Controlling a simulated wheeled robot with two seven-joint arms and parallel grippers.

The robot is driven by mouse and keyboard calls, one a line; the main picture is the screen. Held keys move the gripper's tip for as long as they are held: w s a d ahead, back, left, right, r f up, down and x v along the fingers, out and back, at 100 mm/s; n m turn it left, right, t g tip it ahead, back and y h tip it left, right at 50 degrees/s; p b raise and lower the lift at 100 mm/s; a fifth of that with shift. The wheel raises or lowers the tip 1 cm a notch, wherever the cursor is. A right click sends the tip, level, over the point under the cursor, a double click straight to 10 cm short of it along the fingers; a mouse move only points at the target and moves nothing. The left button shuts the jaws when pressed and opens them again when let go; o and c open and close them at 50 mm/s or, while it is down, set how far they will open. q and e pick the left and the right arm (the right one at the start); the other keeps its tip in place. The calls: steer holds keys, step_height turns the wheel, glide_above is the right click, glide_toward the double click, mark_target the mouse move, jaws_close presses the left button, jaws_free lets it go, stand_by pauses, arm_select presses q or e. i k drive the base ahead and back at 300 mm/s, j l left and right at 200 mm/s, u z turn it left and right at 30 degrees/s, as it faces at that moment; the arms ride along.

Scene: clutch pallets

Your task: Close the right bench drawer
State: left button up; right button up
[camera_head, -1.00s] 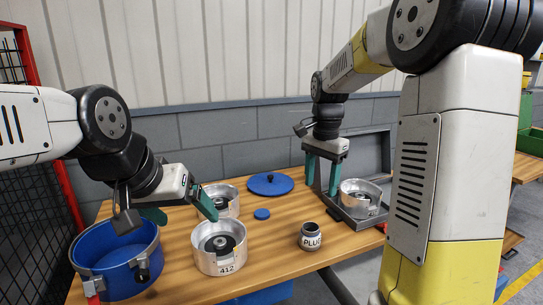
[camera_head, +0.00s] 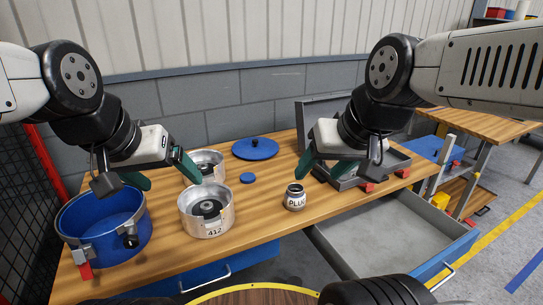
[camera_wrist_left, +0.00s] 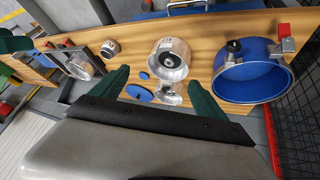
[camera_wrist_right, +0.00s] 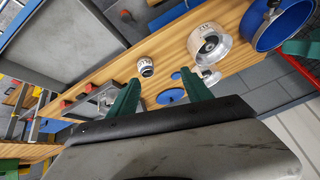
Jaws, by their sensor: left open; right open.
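The right bench drawer (camera_head: 385,225) is pulled out under the right part of the bench. Its grey inside looks empty. Its blue front (camera_head: 452,258) carries a pale bar handle (camera_head: 442,279). In the right wrist view the drawer (camera_wrist_right: 70,40) fills the upper left. My right gripper (camera_head: 323,181) is open and empty above the bench, between the PLUG jar and the grey case, behind the drawer and apart from its handle. My left gripper (camera_head: 166,185) is open and empty above the bench, between the blue pot and the metal housings.
The bench (camera_head: 265,210) holds a blue pot (camera_head: 75,225), a housing marked 412 (camera_head: 207,222), another housing (camera_head: 208,160), a blue lid (camera_head: 255,149), a PLUG jar (camera_head: 294,200) and an open grey case (camera_head: 393,163). A left drawer (camera_head: 205,278) looks shut. Floor (camera_head: 500,225) is clear at right.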

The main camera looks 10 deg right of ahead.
mark_target(399, 232)
steer(key=l+z, duration=0.1)
steer(key=z, duration=1.75)
steer(key=i+j+z, duration=0.25)
steer(key=j+z, duration=0.2)
